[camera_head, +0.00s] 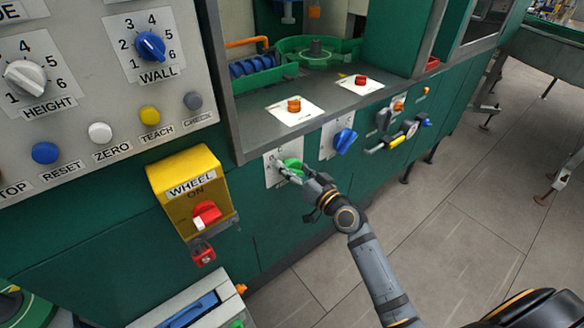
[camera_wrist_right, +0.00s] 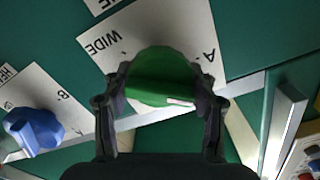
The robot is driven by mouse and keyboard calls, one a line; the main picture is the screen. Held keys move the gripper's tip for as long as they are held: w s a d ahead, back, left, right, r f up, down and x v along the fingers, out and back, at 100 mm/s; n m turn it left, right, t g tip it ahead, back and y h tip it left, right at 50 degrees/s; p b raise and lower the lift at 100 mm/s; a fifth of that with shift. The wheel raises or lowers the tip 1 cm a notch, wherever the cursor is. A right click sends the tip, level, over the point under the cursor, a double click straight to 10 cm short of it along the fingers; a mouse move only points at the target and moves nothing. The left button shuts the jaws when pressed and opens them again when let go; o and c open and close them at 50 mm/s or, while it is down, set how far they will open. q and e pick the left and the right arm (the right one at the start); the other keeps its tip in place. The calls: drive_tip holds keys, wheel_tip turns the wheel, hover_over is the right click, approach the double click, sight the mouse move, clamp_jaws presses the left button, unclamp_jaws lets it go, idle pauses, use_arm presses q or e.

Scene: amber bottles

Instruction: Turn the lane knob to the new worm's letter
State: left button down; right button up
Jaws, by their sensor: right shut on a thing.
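The green knob (camera_head: 292,165) sits on a white plate (camera_head: 271,172) on the green front panel, below the grey ledge. In the right wrist view the green knob (camera_wrist_right: 160,78) is between the two dark fingers of my right gripper (camera_wrist_right: 160,100), which is shut on it. A white pointer mark shows at the knob's lower right there. The plate (camera_wrist_right: 130,42) carries the words "WIDE" and "A", upside down in that view; other markings are hidden. In the head view my right gripper (camera_head: 291,172) reaches the knob from the lower right. My left gripper is not in view.
A blue knob (camera_head: 345,140) sits on the neighbouring plate to the right. A yellow "WHEEL" box (camera_head: 184,172) with a red switch (camera_head: 206,213) is to the left. Orange and red buttons (camera_head: 293,104) stand on the ledge above. The floor (camera_head: 450,200) at right is open.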

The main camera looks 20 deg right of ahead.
drive_tip(key=m, duration=0.3)
drive_tip(key=shift+m, duration=0.3)
drive_tip(key=shift+d+f+m+p, duration=0.1)
drive_tip(key=shift+m+p, duration=0.35)
drive_tip(key=shift+m, duration=1.25)
drive_tip(key=o, duration=1.2)
drive_tip(key=shift+c, duration=0.2)
